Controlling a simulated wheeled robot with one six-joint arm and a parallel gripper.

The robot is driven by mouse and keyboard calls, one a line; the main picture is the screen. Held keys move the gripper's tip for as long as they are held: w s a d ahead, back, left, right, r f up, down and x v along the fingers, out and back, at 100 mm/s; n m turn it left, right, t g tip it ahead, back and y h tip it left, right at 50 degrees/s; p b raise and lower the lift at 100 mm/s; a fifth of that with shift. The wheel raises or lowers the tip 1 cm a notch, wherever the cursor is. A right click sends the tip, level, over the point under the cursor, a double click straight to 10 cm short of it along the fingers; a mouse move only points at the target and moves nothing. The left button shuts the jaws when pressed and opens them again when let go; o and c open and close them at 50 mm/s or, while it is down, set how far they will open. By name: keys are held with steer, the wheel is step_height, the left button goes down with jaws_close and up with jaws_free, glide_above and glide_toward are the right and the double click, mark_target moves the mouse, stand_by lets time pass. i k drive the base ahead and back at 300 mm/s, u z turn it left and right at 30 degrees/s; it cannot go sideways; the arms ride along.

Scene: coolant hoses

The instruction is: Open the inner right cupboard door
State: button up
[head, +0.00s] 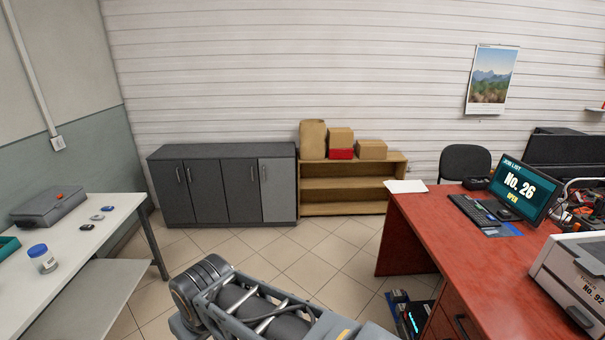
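A low dark grey cupboard (222,152) stands against the back wall, left of centre. It has several doors side by side, and all look shut. The third door from the left (238,196), the inner one of the right half, is dark grey with a small upright handle (252,174) near its upper right edge. The outer right door (278,200) is lighter grey, with its handle (264,173) near its upper left edge. My arm shows at the bottom centre, well short of the cupboard. My gripper is not in view.
A white table (112,218) stands at the left and a red desk (408,228) at the right. A wooden shelf (345,209) with boxes adjoins the cupboard's right side. The tiled floor (310,250) before the cupboard is clear.

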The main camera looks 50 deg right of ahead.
mark_target(241, 180)
steer(key=z, duration=1.35)
steer(key=i, duration=3.75)
steer(key=u, duration=1.15)
